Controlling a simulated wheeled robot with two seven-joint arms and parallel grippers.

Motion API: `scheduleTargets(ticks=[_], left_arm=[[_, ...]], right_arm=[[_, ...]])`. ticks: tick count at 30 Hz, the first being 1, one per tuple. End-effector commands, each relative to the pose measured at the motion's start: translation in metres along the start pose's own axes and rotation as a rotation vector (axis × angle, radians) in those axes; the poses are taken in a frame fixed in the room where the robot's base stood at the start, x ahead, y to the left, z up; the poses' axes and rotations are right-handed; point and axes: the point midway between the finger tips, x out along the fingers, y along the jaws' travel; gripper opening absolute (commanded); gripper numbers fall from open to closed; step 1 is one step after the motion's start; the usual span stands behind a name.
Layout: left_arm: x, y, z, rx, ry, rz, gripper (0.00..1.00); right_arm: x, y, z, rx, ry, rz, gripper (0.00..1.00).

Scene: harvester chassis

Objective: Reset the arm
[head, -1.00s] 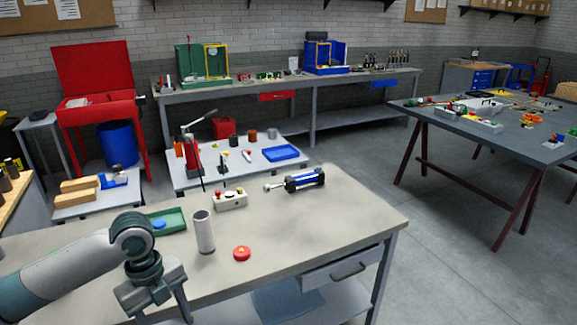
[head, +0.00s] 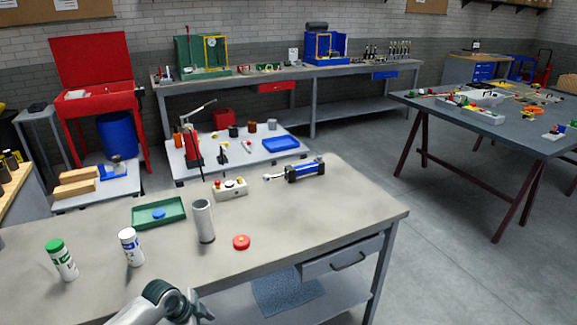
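One of my arms (head: 160,303) shows at the bottom edge, low in front of the near workbench (head: 330,225). It comes in from the lower left, so it is my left arm; its gripper is cut off by the bottom of the picture. My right arm and gripper are not in view. On the near bench stand a green-capped white bottle (head: 62,260), a blue-labelled white bottle (head: 131,247) and a grey cylinder (head: 203,221). Nothing is seen held.
Open floor (head: 450,275) lies to the right.

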Motion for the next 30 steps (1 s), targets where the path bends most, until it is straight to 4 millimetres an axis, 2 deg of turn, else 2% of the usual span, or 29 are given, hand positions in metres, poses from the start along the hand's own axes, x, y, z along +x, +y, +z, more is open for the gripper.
scheduleTargets(ticks=[1,3,8,12,17,21,26,30], left_arm=[[0.029,0.011,0.016,-0.082,-0.005,-0.011,0.55],[0.06,0.023,0.038,-0.187,-0.015,-0.041,0.55],[0.122,0.064,0.09,-0.39,-0.049,-0.092,0.55],[0.167,0.114,0.133,-0.533,-0.085,-0.123,0.55],[0.207,0.182,0.178,-0.666,-0.13,-0.145,0.55],[0.233,0.249,0.213,-0.762,-0.173,-0.154,0.55],[0.253,0.332,0.246,-0.855,-0.22,-0.154,0.55],[0.263,0.407,0.268,-0.925,-0.257,-0.145,0.55]], right_arm=[[0.003,0.001,0.001,0.0,0.0,0.001,0.59],[0.004,0.002,0.001,-0.001,-0.001,0.002,0.59],[0.007,0.005,0.002,-0.002,-0.002,0.005,0.59],[0.01,0.006,0.003,-0.002,-0.002,0.006,0.59],[0.013,0.006,0.003,-0.002,-0.002,0.006,0.59],[0.015,0.006,0.003,-0.002,-0.002,0.006,0.59],[0.018,0.005,0.003,-0.002,-0.002,0.005,0.59],[0.02,0.002,0.003,-0.001,-0.002,0.002,0.59]])
